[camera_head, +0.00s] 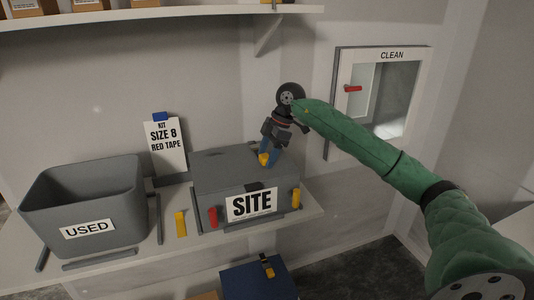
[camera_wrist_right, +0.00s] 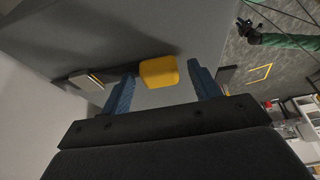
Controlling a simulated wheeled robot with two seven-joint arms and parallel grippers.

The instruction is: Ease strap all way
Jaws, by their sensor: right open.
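A grey case (camera_head: 232,172) with a SITE label stands on the bench shelf. A yellow tab (camera_head: 264,159), which may be the strap's end, is at its top right. My right gripper (camera_head: 269,152) is over that tab with its blue fingers open. In the right wrist view, the yellow tab (camera_wrist_right: 158,72) lies between the two blue fingertips (camera_wrist_right: 162,82), with gaps at both sides. I cannot tell whether they touch it. No strap band shows clearly. A green arm with a dark end (camera_wrist_right: 246,30), probably my left gripper, is far off at upper right; its jaws are too small to read.
A grey USED bin (camera_head: 95,195) stands at left, with a kit card (camera_head: 166,146) behind. A red tab (camera_head: 213,217) and yellow pieces (camera_head: 181,224) (camera_head: 296,198) are near the case. A blue box (camera_head: 257,283) sits below. A CLEAN hatch (camera_head: 385,95) is on the right wall.

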